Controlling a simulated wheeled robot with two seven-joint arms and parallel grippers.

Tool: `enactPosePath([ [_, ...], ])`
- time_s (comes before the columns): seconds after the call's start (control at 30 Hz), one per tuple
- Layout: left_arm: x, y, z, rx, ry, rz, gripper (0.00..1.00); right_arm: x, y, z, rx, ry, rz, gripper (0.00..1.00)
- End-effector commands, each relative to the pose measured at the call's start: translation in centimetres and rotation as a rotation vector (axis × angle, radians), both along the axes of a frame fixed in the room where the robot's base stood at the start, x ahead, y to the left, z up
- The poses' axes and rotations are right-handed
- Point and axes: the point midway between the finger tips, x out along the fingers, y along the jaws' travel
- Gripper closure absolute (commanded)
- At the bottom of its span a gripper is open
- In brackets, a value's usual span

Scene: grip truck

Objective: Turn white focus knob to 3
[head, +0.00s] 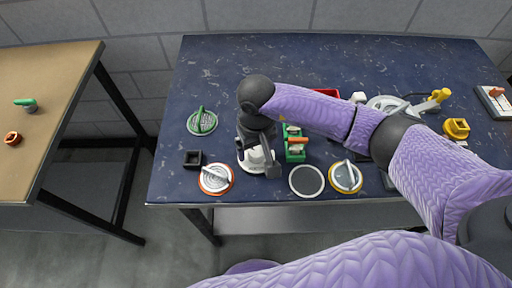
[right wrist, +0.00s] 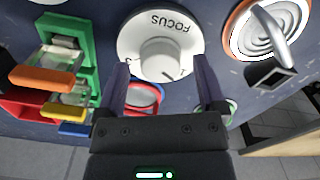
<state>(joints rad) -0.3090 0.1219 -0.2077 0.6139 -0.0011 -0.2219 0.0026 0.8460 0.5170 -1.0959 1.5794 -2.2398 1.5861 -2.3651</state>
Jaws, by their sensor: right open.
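The white focus dial (right wrist: 130,42), a round disc marked FOCUS, shows upside down in the right wrist view. Its raised round knob (right wrist: 160,58) has a short dark mark on its lower edge, near a digit that looks like a 1. In the head view the dial (head: 245,162) is partly hidden under my right gripper (head: 268,168). My left gripper is not in view.
A green holder with an orange handle (head: 296,143) stands close right of the dial. An orange-rimmed disc with a lever (head: 216,179) is close left, and a black square cup (head: 193,159) beyond it. A yellow-rimmed disc (head: 346,177) and a grey disc (head: 306,181) lie right.

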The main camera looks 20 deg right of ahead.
Motion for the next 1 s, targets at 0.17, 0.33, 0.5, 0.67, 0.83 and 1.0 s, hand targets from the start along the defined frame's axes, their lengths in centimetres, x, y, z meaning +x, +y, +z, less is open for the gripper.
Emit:
enactPosePath([
  [0.17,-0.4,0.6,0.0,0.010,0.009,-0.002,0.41,0.0,0.0,-0.3,0.001,0.000,0.000,0.11],
  [0.33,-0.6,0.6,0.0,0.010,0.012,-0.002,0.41,0.0,0.0,-0.3,0.002,0.000,-0.001,0.26],
  [0.5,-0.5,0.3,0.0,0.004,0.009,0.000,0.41,0.0,0.0,-0.2,0.002,0.000,-0.001,0.62],
  [0.67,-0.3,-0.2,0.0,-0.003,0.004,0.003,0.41,0.0,0.0,-0.2,0.002,-0.001,-0.001,0.96],
  [0.83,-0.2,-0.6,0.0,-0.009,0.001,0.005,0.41,0.0,0.0,-0.2,0.002,-0.001,-0.005,1.00],
  [1.0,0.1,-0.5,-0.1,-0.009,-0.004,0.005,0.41,0.0,0.0,-0.2,0.002,-0.002,-0.044,1.00],
])
